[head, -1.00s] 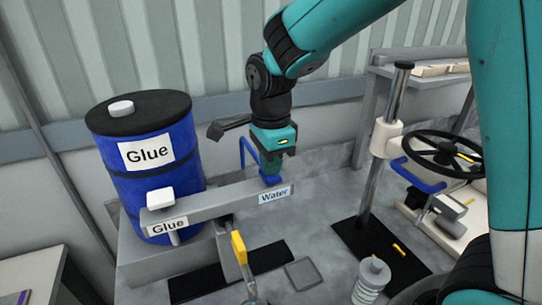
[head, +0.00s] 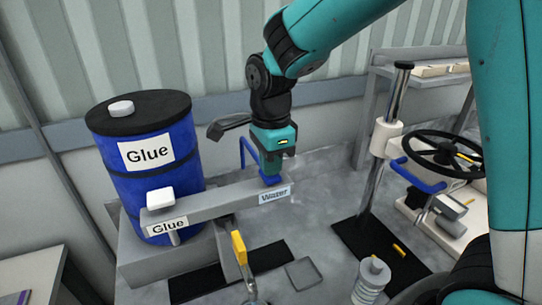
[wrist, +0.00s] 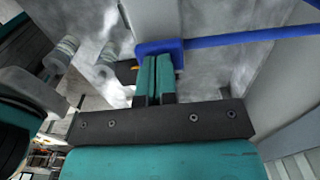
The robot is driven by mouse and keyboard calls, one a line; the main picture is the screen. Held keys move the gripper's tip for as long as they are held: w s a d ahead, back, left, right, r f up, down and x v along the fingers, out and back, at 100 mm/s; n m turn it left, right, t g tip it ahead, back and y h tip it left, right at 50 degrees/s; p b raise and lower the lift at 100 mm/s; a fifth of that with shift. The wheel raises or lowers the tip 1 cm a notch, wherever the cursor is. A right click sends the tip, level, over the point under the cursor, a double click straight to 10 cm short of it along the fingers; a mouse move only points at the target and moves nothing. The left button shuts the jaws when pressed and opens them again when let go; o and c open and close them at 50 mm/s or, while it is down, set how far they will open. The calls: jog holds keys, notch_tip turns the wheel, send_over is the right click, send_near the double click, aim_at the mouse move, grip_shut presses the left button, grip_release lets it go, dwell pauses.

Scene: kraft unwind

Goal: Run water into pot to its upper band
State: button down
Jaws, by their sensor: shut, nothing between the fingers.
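My gripper (head: 270,172) points down at the right end of the grey bar, just above the "Water" label (head: 275,196). Its fingers (wrist: 155,75) are shut and empty. They are at the blue water tap piece (head: 271,181), touching or very close to it; I cannot tell which. In the wrist view this blue piece (wrist: 160,47) lies just past the fingertips, with a blue rod (wrist: 250,35) running right. I cannot make out a pot, its bands or any water stream for certain; the area below the bar is partly hidden.
A blue "Glue" drum (head: 150,175) stands at left, with a white glue tap (head: 160,198) on the bar. A yellow-ended lever (head: 239,248) rises in front. A handwheel (head: 440,153) is farther right.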

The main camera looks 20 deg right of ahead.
jog(key=shift+s+f, duration=0.15)
jog(key=shift+f, duration=0.1)
dwell(0.5)
notch_tip(320, 180, up, 5)
jog(key=p, duration=0.5)
jog(key=shift+r, duration=0.2)
notch_tip(320, 180, up, 9)
jog(key=b, duration=0.3)
jog(key=shift+b, duration=0.35)
dwell(0.3)
